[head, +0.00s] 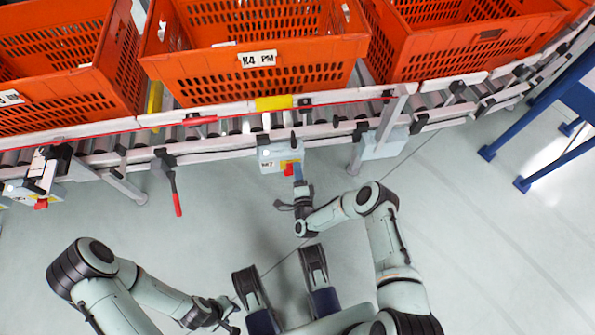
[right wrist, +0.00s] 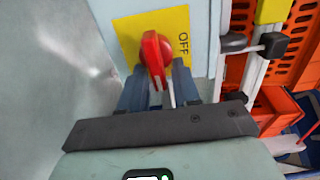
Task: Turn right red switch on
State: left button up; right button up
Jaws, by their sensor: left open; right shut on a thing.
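The red switch (head: 289,169) is on a pale box (head: 267,155) on the front of the conveyor, near the middle of the head view. In the right wrist view the red switch (right wrist: 152,55) sits on a yellow plate (right wrist: 178,25) with the word OFF beside it. My right gripper (head: 297,180) is at the box, and its two blue fingers (right wrist: 160,88) are on either side of the switch's handle, shut on it. My left gripper (head: 228,312) is open and empty, low over the floor, far from the box.
A conveyor with rollers carries several orange totes (head: 250,75) across the back. A second box (head: 30,190) with a red switch (head: 40,204) is at the far left. A red-handled lever (head: 177,203) hangs between the boxes. Blue legs (head: 550,120) stand right. The floor in front is clear.

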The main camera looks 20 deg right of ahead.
jog(key=shift+a, duration=0.2)
dwell(0.3)
jog(key=o, duration=0.7)
jog(key=shift+w, duration=0.1)
pick_arm(q)
jog(key=shift+s, duration=0.1)
pick_arm(e)
jog(key=shift+d, duration=0.1)
